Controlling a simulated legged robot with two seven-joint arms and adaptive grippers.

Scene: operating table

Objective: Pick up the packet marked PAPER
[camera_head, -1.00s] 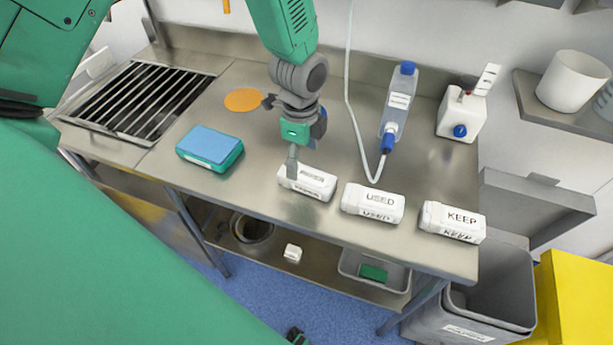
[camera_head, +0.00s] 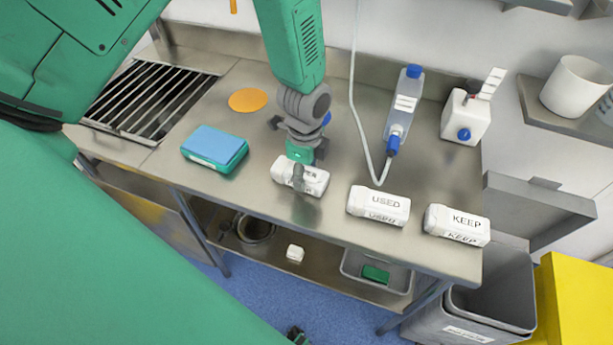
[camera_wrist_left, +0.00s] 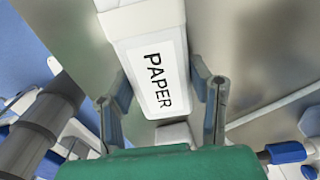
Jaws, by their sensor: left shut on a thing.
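The white packet marked PAPER (camera_head: 316,183) is in my left gripper (camera_head: 299,178) in the head view, at the left end of the packet row. It seems slightly above the steel table (camera_head: 240,205), with a dark patch on the steel below it. In the left wrist view the PAPER label (camera_wrist_left: 160,82) faces the camera, and the packet lies between the two fingers of my left gripper (camera_wrist_left: 165,98). The fingers are shut on its sides.
Packets marked USED (camera_head: 379,204) and KEEP (camera_head: 457,224) stand to the right. A blue-topped green box (camera_head: 214,149) is left, an orange disc (camera_head: 248,100) behind it. A grey bin (camera_head: 490,300) is beside the table.

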